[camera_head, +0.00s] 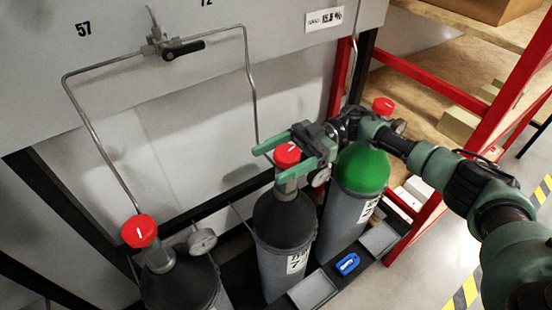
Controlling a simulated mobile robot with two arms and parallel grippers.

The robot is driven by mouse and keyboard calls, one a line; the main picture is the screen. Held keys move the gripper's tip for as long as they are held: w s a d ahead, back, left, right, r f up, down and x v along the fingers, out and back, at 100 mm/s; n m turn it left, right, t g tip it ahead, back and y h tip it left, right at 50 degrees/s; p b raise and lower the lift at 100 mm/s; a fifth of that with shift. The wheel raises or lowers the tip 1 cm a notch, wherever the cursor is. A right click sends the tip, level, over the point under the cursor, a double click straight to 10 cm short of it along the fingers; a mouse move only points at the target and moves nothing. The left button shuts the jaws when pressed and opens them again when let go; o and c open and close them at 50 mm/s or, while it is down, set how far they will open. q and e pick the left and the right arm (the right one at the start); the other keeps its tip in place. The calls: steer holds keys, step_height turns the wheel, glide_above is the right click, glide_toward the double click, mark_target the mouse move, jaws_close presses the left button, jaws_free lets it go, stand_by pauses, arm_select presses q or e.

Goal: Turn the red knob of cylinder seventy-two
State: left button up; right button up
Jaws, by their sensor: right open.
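The middle cylinder (285,245) is grey with a dark shoulder and has a red knob (287,155) with a white mark on top. Its white label (297,262) is too small and tilted to read surely. My right gripper (284,158) reaches in from the right, its green fingers open on either side of this knob. I cannot tell whether the fingers touch it. A gauge (321,177) sits beside the knob, partly behind the gripper. My left gripper is not in view.
A left cylinder (180,287) has its own red knob (139,230) and gauge (202,241). A green-topped cylinder (363,169) stands close on the right, with another red knob (383,105) behind my arm. A panel (120,60) with steel pipes is behind. A blue object (347,264) lies in front.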

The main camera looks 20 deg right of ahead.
step_height(320, 180, up, 20)
stand_by(0.5)
